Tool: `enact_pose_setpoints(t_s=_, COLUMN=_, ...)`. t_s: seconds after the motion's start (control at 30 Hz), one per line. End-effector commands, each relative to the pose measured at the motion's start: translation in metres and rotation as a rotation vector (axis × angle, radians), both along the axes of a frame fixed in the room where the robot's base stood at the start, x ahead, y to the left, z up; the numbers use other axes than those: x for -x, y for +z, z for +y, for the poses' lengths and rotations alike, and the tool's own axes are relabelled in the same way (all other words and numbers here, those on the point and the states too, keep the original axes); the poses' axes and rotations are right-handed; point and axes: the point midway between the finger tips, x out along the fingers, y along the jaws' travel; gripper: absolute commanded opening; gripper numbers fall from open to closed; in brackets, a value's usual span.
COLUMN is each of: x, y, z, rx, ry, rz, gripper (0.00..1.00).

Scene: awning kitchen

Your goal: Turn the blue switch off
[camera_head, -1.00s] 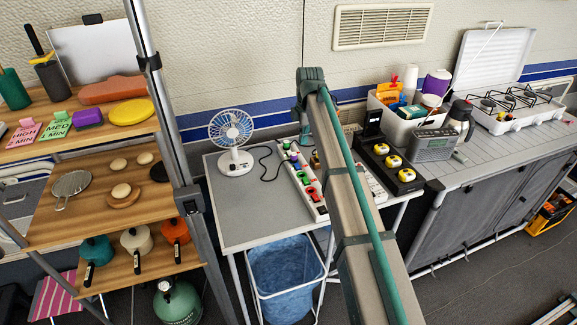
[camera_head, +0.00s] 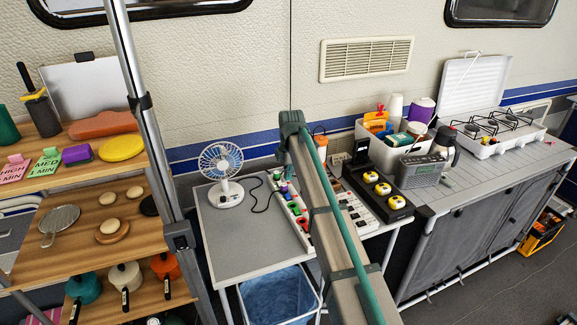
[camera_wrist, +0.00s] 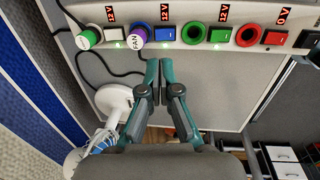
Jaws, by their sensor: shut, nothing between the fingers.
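The blue switch (camera_wrist: 165,34) is on a white power strip (camera_wrist: 290,58) in the wrist view, with a red "12 V" display above it. It sits between the purple plug marked FAN (camera_wrist: 137,36) and an empty green ring socket (camera_wrist: 192,33). My gripper (camera_wrist: 160,62) is shut and empty, its fingertips just below the blue switch in the picture; I cannot tell whether they touch the strip.
A white switch (camera_wrist: 113,34), a green switch (camera_wrist: 220,35) and a red switch (camera_wrist: 274,37) share the strip. The fan (camera_head: 222,173) stands left on the grey table (camera_head: 232,238). A cable runs between.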

Motion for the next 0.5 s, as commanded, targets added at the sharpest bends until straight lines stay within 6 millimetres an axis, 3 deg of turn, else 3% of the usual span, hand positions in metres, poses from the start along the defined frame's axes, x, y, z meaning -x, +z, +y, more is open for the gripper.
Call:
enact_pose_setpoints(t_s=0.2, x=-0.004, y=-0.041, z=0.002, rx=0.001, ry=0.0, rz=0.002, gripper=0.0)
enact_pose_setpoints(t_s=0.5, x=-0.008, y=-0.077, z=0.004, rx=0.0, ry=0.0, rz=0.001, gripper=0.0)
